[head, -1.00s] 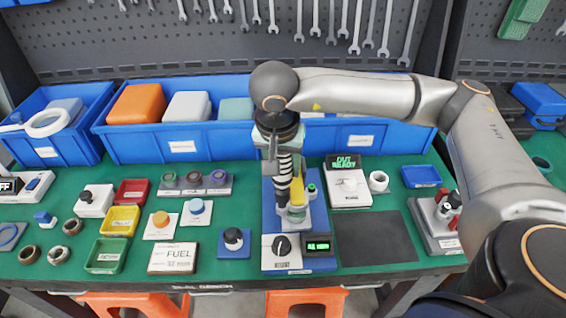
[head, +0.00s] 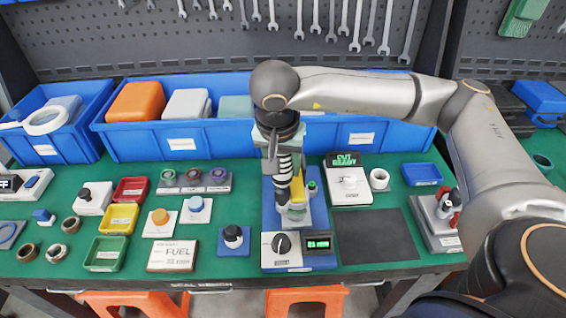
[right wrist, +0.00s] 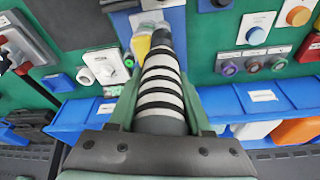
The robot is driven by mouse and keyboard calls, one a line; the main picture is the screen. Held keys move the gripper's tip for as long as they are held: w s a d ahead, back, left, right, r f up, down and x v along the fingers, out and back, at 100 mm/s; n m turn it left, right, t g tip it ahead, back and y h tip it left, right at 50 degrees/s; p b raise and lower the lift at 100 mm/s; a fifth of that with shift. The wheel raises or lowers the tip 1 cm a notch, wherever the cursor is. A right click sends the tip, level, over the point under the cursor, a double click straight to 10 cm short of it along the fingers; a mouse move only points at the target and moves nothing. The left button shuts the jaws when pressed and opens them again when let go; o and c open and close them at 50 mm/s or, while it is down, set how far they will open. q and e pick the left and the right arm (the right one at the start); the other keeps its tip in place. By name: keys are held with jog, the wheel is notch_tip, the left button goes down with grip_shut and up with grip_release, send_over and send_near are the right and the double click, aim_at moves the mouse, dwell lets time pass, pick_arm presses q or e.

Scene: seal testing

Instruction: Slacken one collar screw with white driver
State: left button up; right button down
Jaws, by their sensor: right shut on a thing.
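The white driver with black bands (head: 285,163) is upright, tip downward, held by my right gripper (head: 281,140). In the right wrist view the banded handle (right wrist: 160,95) lies between the gripper fingers, pointing away toward the fixture. Below it stands the test fixture on a blue base (head: 270,214), with a pale collar part (head: 295,213) and a yellow part (head: 298,188) beside the driver's lower end. The yellow part also shows in the right wrist view (right wrist: 140,48). I cannot make out the driver tip or whether it sits in a screw. My left gripper is out of view.
A knob box (head: 281,245) and a small green-lit display (head: 318,242) sit at the fixture's front. A white device with a lit sign (head: 349,185) and a white ring (head: 379,180) stand to the right. A dark mat (head: 375,236) is bare. Blue bins (head: 180,146) line the back.

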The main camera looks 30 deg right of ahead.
jog(key=shift+f+b, duration=0.65)
dwell(0.3)
jog(key=shift+s, duration=0.1)
dwell(0.8)
jog(key=shift+r, duration=0.1)
notch_tip(320, 180, up, 7)
jog(key=p, duration=0.3)
jog(key=shift+p, duration=0.35)
dwell(0.4)
